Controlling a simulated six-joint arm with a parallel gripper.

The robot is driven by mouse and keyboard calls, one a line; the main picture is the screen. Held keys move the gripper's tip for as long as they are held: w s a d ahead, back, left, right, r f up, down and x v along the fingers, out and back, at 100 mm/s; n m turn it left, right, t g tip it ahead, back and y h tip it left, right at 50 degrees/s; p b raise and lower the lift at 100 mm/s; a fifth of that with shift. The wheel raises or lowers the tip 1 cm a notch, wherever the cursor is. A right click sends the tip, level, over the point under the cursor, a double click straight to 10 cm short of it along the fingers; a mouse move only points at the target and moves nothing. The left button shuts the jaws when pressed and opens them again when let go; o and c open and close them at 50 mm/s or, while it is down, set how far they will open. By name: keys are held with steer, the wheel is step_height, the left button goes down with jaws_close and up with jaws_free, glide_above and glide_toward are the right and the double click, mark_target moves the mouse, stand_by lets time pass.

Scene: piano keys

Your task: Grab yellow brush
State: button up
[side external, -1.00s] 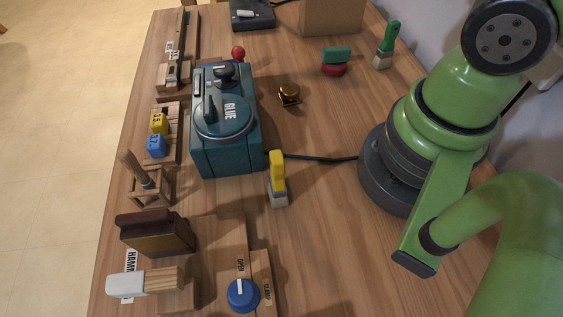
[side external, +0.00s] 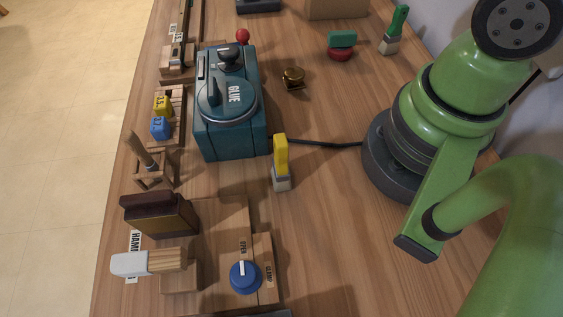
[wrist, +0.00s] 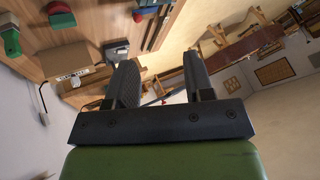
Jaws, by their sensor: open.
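The yellow brush (side external: 280,160) stands upright on the wooden workbench, yellow handle up and pale bristles down, just right of the teal glue machine. My gripper (wrist: 160,80) shows only in the wrist view, with its two dark fingers apart and nothing between them. It faces away over the far part of the bench and the room. The yellow brush does not show in the wrist view, and my gripper is outside the side view.
A green brush (side external: 394,30) and a green-and-red block (side external: 341,45) stand at the back right. The glue machine (side external: 230,105) is close left of the yellow brush, with a black cable behind it.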

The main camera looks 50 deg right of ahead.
steer(key=m+g+h, duration=0.2)
steer(key=m+g, duration=0.2)
steer(key=g, duration=0.3)
glide_above(281, 140)
steer(key=f, duration=1.3)
steer(key=shift+w+d+f, duration=0.1)
steer(key=shift+d+f, duration=0.05)
steer(key=shift+d, duration=0.25)
step_height(281, 140, down, 4)
steer(key=shift+a+f, duration=0.1)
steer(key=shift+a, duration=0.05)
steer(key=shift+a+f, duration=0.2)
steer(key=shift+f, duration=2.9)
jaws_close()
